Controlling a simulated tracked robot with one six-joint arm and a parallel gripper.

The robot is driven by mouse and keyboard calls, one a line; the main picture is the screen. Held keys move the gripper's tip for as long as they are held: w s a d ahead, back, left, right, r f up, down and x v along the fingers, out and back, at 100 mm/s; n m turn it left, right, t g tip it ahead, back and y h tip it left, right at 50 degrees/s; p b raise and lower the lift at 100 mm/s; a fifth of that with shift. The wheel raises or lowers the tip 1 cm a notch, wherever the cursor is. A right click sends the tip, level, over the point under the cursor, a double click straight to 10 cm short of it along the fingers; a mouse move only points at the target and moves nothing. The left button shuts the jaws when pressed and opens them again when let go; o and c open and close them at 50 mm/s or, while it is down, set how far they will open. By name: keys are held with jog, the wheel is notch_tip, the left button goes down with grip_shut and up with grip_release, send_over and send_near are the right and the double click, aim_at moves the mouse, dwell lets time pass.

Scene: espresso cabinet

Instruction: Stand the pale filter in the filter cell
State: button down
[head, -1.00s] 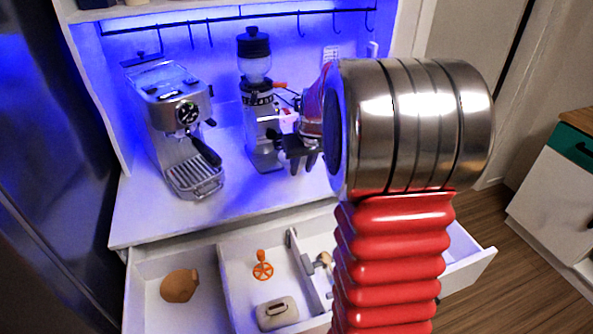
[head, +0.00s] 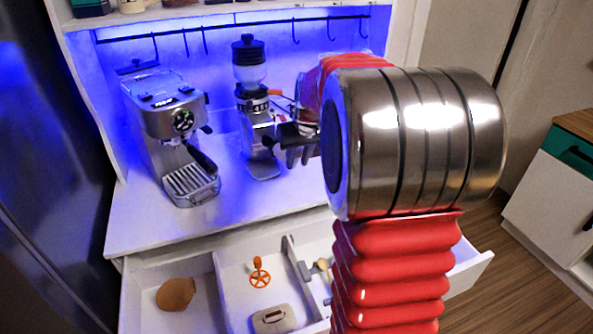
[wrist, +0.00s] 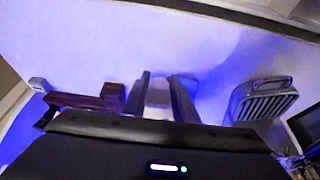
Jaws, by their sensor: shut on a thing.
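My gripper (head: 293,145) is over the counter, beside the grinder in the head view. In the wrist view, its two dark fingers (wrist: 164,95) are shut on a small pale piece (wrist: 158,93), which I take to be the pale filter; only a little of it shows. I cannot make it out in the head view. The open drawer (head: 140,312) below has divided compartments. A brown, round, filter-like piece with a tab (head: 176,294) lies in its left compartment. I cannot tell for certain which compartment is the filter cell.
The espresso machine (head: 172,135) stands left on the counter, the grinder (head: 257,110) beside my gripper. The middle compartment holds an orange piece (head: 259,272) and a beige handled box (head: 273,319). A dark red bar (wrist: 85,101) lies on the counter.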

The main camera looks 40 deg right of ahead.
notch_tip(320, 180, up, 13)
jog(key=shift+r, duration=0.15)
jog(key=c, duration=2.5)
grip_release()
jog(key=o, duration=2)
jog(key=v, duration=1.3)
jog(key=shift+s+r, duration=0.15)
jog(key=shift+r, duration=0.15)
